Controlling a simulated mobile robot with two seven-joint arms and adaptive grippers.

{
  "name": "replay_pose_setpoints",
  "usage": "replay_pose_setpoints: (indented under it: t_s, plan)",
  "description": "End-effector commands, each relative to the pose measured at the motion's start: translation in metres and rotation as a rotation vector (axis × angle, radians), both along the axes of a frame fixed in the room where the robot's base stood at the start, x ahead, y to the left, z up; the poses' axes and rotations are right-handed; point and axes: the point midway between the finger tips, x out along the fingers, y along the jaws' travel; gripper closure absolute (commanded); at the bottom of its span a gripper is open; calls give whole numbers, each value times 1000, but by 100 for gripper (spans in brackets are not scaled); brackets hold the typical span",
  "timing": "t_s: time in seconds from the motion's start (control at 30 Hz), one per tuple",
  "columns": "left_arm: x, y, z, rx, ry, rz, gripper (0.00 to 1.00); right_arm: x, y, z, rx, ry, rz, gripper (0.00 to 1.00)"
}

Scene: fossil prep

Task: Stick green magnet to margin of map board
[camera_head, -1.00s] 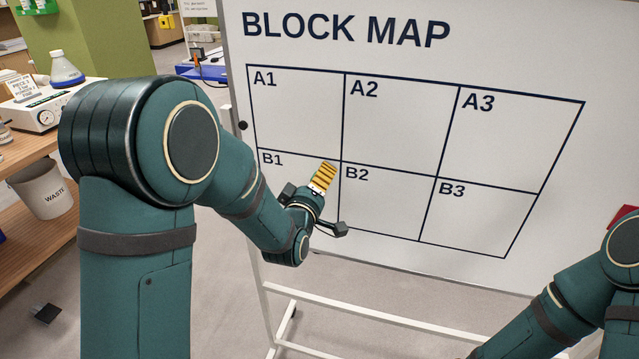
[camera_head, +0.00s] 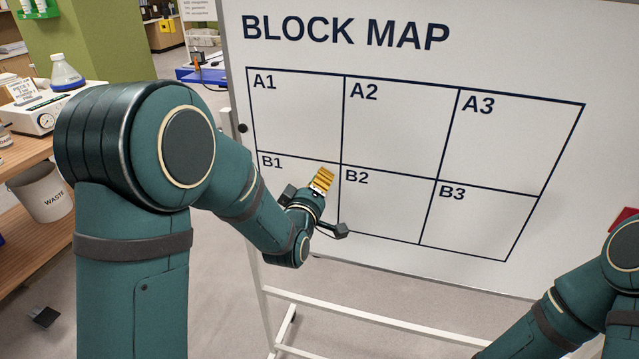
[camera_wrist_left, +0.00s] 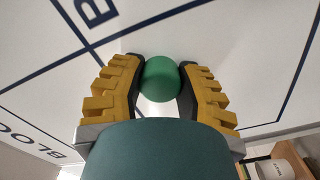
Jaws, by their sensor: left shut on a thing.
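The green magnet (camera_wrist_left: 162,79) is a round green piece held between the two yellow-ribbed fingers of my left gripper (camera_wrist_left: 160,85), seen in the left wrist view. In the head view my left gripper (camera_head: 322,180) is in front of the map board (camera_head: 400,265), by the line between cells B1 and B2, and the magnet is hidden there. I cannot tell whether the magnet touches the board. The board is white, with a dark grid and the title "BLOCK MAP". My right gripper is out of view; only part of that arm shows at bottom right.
A small black round piece (camera_head: 243,128) is at the board's left edge. A red item (camera_head: 623,217) shows at the far right. A waste bin (camera_head: 46,192) and wooden shelves (camera_head: 30,245) stand at left. Open floor lies below the board.

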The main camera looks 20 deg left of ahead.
Motion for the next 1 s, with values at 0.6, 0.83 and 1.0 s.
replay_pose_setpoints:
  t_s: [0.6, 0.83, 1.0]
  plan:
    - [-24, 1, -1, -2, 1, 1, 100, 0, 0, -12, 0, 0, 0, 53]
    - [-45, 2, -1, -1, -1, -1, 100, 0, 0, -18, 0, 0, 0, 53]
    - [-60, 2, 0, -1, -1, -1, 100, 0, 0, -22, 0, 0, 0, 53]
